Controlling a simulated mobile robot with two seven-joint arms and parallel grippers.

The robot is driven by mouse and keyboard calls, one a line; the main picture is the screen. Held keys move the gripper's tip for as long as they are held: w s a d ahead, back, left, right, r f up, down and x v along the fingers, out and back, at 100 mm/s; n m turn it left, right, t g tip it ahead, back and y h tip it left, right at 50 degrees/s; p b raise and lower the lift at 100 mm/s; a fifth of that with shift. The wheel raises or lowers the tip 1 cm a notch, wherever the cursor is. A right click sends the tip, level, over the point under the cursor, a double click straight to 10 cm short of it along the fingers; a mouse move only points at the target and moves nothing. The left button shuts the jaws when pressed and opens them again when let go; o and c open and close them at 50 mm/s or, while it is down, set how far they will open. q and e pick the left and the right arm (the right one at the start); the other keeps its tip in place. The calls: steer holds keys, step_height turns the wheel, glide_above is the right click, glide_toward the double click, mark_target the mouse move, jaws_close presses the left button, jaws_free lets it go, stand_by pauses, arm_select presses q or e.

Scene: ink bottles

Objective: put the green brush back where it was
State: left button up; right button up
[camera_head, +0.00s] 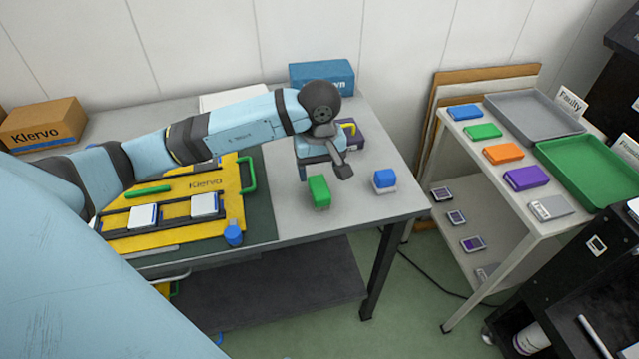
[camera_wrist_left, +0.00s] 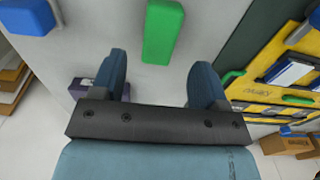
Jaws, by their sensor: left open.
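The green brush (camera_head: 319,190), a block with a pale underside, stands on the grey table right of the yellow board. It also shows in the left wrist view (camera_wrist_left: 162,32), ahead of the fingertips and roughly in line with the gap between them. My left gripper (camera_head: 323,170) is open and empty, just above and behind the green brush in the head view. Its two fingers also show spread apart in the left wrist view (camera_wrist_left: 160,75). My right gripper is not in view.
A similar blue block (camera_head: 384,178) with a pale base stands to the right. The yellow board (camera_head: 180,183) with two pale blocks and a green bar lies left on a dark mat (camera_head: 262,215). A blue bottle (camera_head: 233,234) stands near the front edge. A purple box (camera_head: 352,137) is behind my gripper.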

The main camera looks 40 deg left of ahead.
mark_target(319, 187)
arm_select(q)
steer(key=shift+r, duration=2.2)
